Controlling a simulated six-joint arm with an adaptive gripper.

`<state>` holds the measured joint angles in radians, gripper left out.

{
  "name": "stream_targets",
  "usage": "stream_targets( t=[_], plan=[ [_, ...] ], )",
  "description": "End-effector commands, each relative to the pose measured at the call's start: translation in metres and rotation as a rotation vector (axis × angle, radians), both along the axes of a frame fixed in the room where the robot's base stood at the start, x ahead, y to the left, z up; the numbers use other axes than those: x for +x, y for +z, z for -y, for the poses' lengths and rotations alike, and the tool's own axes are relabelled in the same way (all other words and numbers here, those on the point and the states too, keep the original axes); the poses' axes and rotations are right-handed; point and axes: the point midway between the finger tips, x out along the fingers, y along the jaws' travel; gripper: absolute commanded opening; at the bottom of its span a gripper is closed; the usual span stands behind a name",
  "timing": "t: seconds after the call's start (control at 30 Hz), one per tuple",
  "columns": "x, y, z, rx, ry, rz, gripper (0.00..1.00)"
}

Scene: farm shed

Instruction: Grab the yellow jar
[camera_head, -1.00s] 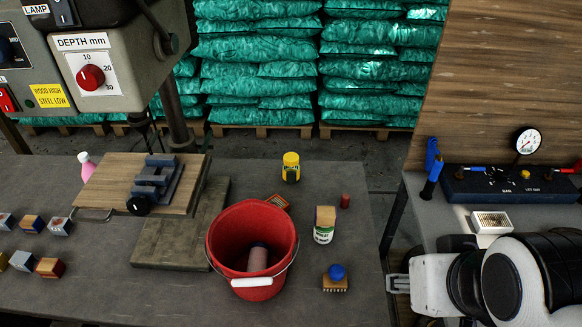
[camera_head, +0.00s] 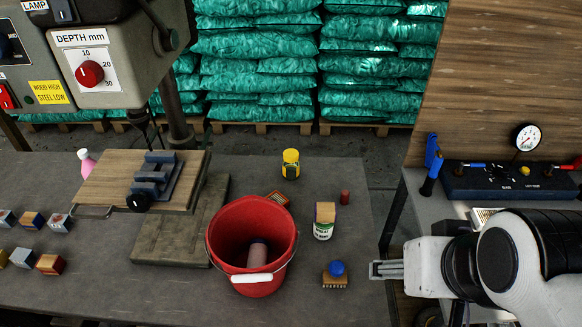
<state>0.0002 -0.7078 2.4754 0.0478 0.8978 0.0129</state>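The yellow jar (camera_head: 291,164) stands upright near the back edge of the grey workbench, behind the red bucket. It has a yellow lid and a dark label. Nothing touches it. My gripper (camera_head: 374,270) is at the right front edge of the bench, pointing left, well to the right of and nearer than the jar. Its fingers look close together from this side, and I cannot tell whether they are open. I see nothing held in it.
A red bucket (camera_head: 252,246) with a cylinder inside stands in front of the jar. A white-labelled tin (camera_head: 324,221), a small red cylinder (camera_head: 345,197) and a blue-knobbed brush (camera_head: 336,275) lie between gripper and jar. A drill press (camera_head: 110,70) overhangs the left.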

Motion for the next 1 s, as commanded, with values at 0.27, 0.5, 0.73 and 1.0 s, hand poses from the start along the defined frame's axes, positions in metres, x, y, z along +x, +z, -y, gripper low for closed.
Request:
stream_targets(
  t=[0.27, 0.5, 0.73, 1.0],
  plan=[
    [0.033, 0.005, -0.030, 0.161, -0.071, -0.056, 0.55],
    [0.070, 0.010, -0.059, 0.323, -0.156, -0.113, 0.55],
    [0.108, 0.012, -0.085, 0.474, -0.245, -0.170, 0.55],
    [0.157, 0.011, -0.113, 0.645, -0.358, -0.241, 0.55]
  ],
)
